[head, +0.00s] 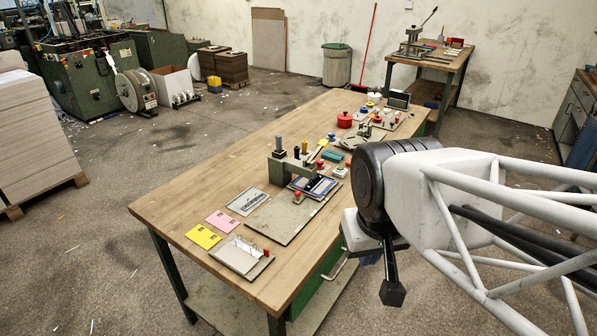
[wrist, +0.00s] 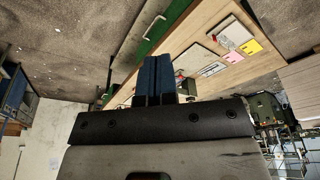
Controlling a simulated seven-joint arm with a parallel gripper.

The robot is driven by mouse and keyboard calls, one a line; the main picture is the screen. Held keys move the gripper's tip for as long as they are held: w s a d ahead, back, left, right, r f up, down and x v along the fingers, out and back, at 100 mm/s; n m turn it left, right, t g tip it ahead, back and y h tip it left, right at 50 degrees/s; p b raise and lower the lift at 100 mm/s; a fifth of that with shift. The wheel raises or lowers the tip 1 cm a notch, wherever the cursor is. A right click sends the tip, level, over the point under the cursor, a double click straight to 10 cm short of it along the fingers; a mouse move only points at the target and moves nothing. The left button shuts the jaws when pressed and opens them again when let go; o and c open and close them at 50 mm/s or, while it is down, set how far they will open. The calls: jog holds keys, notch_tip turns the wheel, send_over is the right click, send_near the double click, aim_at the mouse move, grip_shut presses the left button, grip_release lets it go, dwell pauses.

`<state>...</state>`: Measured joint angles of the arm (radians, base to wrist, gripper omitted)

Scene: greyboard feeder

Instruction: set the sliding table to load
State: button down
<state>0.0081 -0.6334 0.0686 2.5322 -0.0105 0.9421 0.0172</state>
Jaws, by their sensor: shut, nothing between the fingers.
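A small grey-green machine (head: 283,172) stands on the wooden bench, with black and yellow-topped posts. A blue-framed part (head: 315,186) sits at its front right. A flat grey plate (head: 284,217) with a red knob (head: 297,195) lies in front of it. I cannot tell for certain which piece is the sliding table or how it is set. My gripper (head: 392,294) points down off the bench's right side, apart from the machine. Its two blue fingers (wrist: 153,80) are together and empty in the wrist view, where the bench appears upside down.
Yellow (head: 203,236) and pink (head: 221,220) cards, a clipboard-like plate (head: 241,255) and a printed sheet (head: 247,201) lie at the bench's near end. A red pot (head: 344,120) and small items crowd the far end. A metal handle (head: 335,271) sticks out from the bench's right side.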

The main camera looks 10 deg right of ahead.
jog(key=c, duration=1.4)
grip_release()
jog(key=o, duration=0.5)
jog(key=shift+w+r, duration=0.2)
jog(key=shift+w, duration=0.35)
jog(key=shift+c, duration=0.2)
jog(key=w+f+m+g+h, duration=0.1)
jog(key=w+f+g, duration=0.1)
jog(key=w, duration=2.5)
jog(key=w+a+f, duration=0.1)
jog(key=w+f, duration=0.7)
jog(key=w, duration=0.3)
jog(key=w+a+f+m+g+h, duration=0.1)
jog(key=w+a+f, duration=0.1)
jog(key=w+f, duration=0.6)
jog(key=w, duration=0.3)
jog(key=shift+w+a+f, duration=0.2)
jog(key=shift+w+a, duration=0.1)
jog(key=shift+w, duration=0.1)
